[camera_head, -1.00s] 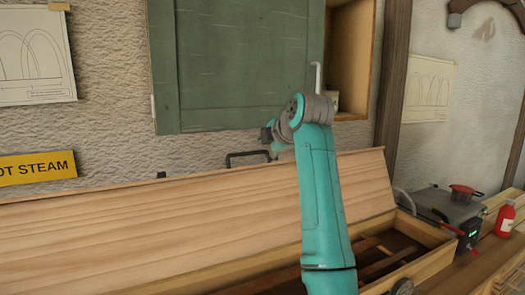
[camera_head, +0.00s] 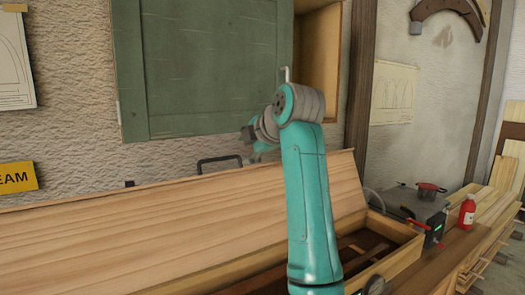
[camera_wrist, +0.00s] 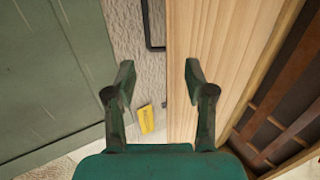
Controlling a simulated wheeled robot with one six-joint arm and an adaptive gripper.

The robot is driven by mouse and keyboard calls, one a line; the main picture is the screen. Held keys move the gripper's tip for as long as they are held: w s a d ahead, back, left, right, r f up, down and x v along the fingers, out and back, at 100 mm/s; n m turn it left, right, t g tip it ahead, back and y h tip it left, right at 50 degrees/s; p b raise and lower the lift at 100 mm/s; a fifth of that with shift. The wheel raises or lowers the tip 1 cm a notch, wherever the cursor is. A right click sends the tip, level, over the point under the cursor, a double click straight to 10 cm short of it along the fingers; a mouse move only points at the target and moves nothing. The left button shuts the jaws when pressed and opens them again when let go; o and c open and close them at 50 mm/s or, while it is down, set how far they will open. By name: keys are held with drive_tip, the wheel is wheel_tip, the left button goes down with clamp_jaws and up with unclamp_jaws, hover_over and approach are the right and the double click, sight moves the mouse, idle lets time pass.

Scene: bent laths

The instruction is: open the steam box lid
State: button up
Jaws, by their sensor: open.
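The steam box lid (camera_head: 150,215) is a long pale wooden panel, raised and tilted back towards the wall. Its dark handle (camera_head: 220,163) shows above the lid's top edge, and also in the wrist view (camera_wrist: 148,25). The open box (camera_head: 395,252) shows its dark inside with wooden slats at the right end; my arm hides part of it. My gripper (camera_wrist: 158,75) is open and empty, its fingers apart over the lid's edge and the wall strip in the wrist view. The handle lies beyond the fingertips, not between them. In the head view my gripper is mostly hidden behind my wrist.
A green cabinet door (camera_head: 210,65) hangs on the wall above the lid, close to my wrist. A yellow sign (camera_head: 18,177) is at the left.

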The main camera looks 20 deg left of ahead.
drive_tip(key=s+d+r, duration=0.1)
drive_tip(key=s+d, duration=0.6)
drive_tip(key=d, duration=0.2)
drive_tip(key=shift+r, duration=0.25)
drive_tip(key=shift+s+d, duration=0.15)
